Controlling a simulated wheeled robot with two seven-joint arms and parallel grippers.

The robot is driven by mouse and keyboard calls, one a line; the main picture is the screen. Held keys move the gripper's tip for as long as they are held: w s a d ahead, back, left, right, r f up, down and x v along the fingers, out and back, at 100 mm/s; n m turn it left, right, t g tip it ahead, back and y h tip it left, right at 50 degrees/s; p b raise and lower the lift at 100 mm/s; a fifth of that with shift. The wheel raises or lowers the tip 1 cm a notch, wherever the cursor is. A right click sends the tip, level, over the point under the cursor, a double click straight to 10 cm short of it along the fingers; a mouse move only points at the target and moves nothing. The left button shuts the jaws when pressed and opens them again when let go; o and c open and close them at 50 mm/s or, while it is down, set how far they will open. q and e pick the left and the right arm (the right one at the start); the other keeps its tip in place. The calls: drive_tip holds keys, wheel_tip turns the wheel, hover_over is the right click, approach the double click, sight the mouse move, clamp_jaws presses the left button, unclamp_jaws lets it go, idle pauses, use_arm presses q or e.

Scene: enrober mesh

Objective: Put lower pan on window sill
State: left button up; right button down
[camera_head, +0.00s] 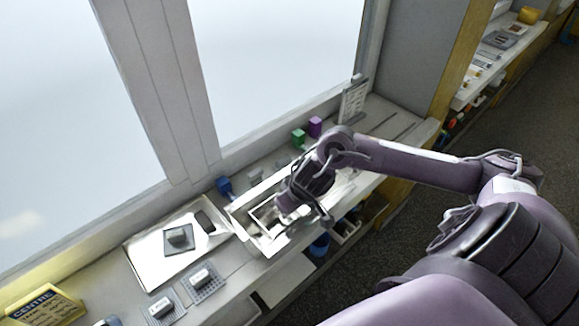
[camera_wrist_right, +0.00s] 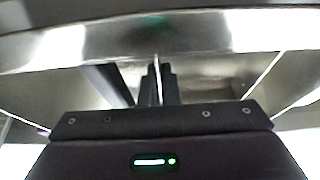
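A shiny metal pan (camera_head: 241,224) with a pale rim lies on the counter in the middle of the head view. My right gripper (camera_head: 300,214) is at the pan's right part, and its wrist hides some of it. In the right wrist view, bright metal walls fill much of the picture. The dark fingers (camera_wrist_right: 161,88) are close together on both sides of a thin bright edge, which looks like the pan's wall. Whether a second pan is there cannot be told. The window sill (camera_head: 258,163) runs along the window behind the pan. My left gripper is out of view.
Blue (camera_head: 224,187), green (camera_head: 298,137) and purple (camera_head: 315,126) blocks stand at the back near the window. A white tray (camera_head: 146,262) with a grey block lies left of the pan. A yellow sign (camera_head: 45,308) is at lower left. A board (camera_head: 353,99) leans at the back right.

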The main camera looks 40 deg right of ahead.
drive_tip(key=shift+w+f, duration=0.1)
drive_tip(key=shift+f, duration=0.2)
drive_tip(key=c, duration=2.1)
unclamp_jaws()
drive_tip(key=shift+f, duration=0.2)
drive_tip(key=o, duration=0.4)
drive_tip(key=shift+r, duration=0.3)
drive_tip(key=p+v, duration=0.1)
drive_tip(key=v, duration=1)
drive_tip(key=shift+s+r, duration=0.3)
drive_tip(key=shift+s, duration=0.05)
